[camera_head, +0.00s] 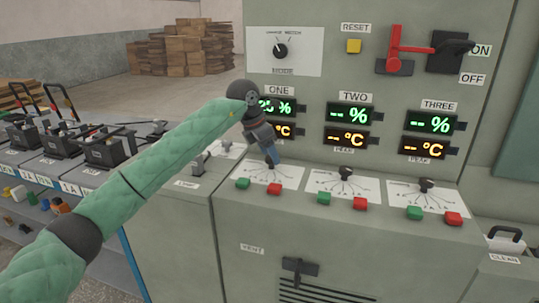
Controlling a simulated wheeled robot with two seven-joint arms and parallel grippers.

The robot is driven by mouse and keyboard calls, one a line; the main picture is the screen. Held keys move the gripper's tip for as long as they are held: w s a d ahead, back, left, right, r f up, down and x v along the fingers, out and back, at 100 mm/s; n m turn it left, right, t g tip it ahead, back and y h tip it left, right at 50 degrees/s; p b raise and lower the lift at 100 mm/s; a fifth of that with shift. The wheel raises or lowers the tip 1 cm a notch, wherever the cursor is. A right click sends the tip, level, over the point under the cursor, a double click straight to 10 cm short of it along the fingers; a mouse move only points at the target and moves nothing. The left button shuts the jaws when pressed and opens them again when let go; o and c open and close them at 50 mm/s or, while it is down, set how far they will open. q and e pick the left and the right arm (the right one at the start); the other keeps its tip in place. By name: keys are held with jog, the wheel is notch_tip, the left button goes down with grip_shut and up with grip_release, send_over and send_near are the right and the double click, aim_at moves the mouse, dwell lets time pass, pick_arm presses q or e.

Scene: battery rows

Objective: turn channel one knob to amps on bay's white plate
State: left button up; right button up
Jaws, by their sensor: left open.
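My left gripper (272,157) comes down from a green-sleeved arm onto the channel ONE white plate (286,177) on the sloping console. The gripper is open, with its fingertips at the channel ONE knob. The gripper hides that knob, so I cannot tell its pointing direction or whether the fingers touch it. Fan-like lines and small marks are printed on the plate, too small to read. The ONE display (285,107) above is partly covered by my arm. My right gripper is not in view.
Black knobs stand on the TWO plate (330,188) and THREE plate (403,196). Green buttons (243,183) and red buttons (274,188) line the console's front edge. Above are another knob (280,50), a yellow reset button (353,46) and a red lever (396,50). Batteries (110,150) stand left.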

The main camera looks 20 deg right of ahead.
pick_arm(q)
jog(key=shift+d+f, duration=0.2)
jog(key=shift+f, duration=0.45)
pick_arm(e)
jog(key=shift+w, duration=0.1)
pick_arm(q)
jog(key=c, duration=1)
jog(key=shift+o, duration=0.2)
jog(key=shift+r+m, duration=0.1)
jog(key=shift+m, duration=0.2)
jog(key=m+g+b, duration=0.1)
jog(key=m, duration=0.3)
jog(key=shift+w+g, duration=0.15)
jog(key=shift+g, duration=0.25)
jog(key=shift+m, duration=0.7)
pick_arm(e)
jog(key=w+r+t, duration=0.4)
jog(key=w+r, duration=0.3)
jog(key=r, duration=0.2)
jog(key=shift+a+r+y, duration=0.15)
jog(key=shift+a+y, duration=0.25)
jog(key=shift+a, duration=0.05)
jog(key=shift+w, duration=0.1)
